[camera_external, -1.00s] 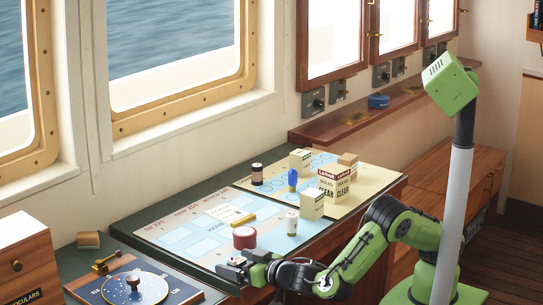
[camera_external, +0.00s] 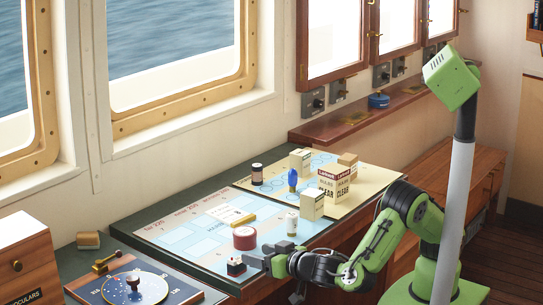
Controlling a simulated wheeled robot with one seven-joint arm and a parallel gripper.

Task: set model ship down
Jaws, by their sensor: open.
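The model ship (camera_external: 236,267) is a small dark and red piece with a light top. My gripper (camera_external: 256,262) is open and just to the right of the ship, low over the console edge. The fingers look apart from the ship, though the gap is small in this view.
A red round tin (camera_external: 244,238) stands just behind the ship. A compass-like dial board (camera_external: 134,288) lies at the left.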

